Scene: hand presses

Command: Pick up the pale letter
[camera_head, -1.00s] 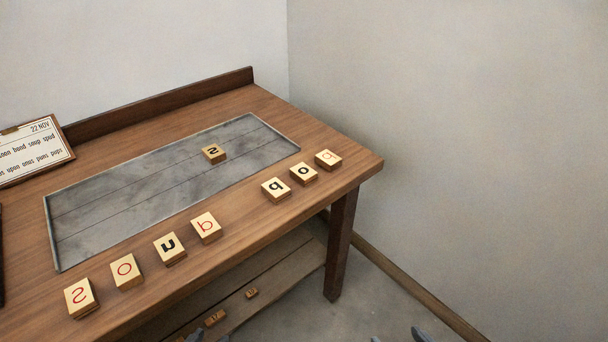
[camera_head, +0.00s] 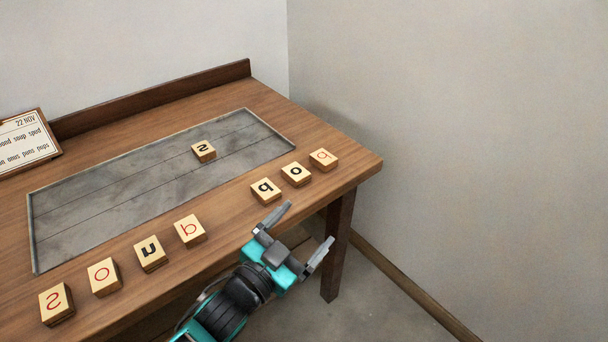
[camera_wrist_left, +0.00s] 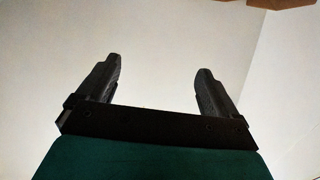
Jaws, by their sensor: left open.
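Letter blocks lie along the table's front edge. The block at the right end (camera_head: 323,159) has a fainter, paler orange-red letter than the others. My left gripper (camera_head: 308,224) is open and empty, in front of the table's right front edge, below and apart from that block in the head view. In the left wrist view its two fingers (camera_wrist_left: 160,68) stand apart with only pale background between them. My right gripper is not in view.
Beside the pale block are blocks with a black "o" (camera_head: 296,174) and another black letter (camera_head: 265,191). Several blocks with red or black letters lie further left. One block (camera_head: 204,151) sits on the grey inset panel (camera_head: 110,200). A card (camera_head: 25,142) stands at the left.

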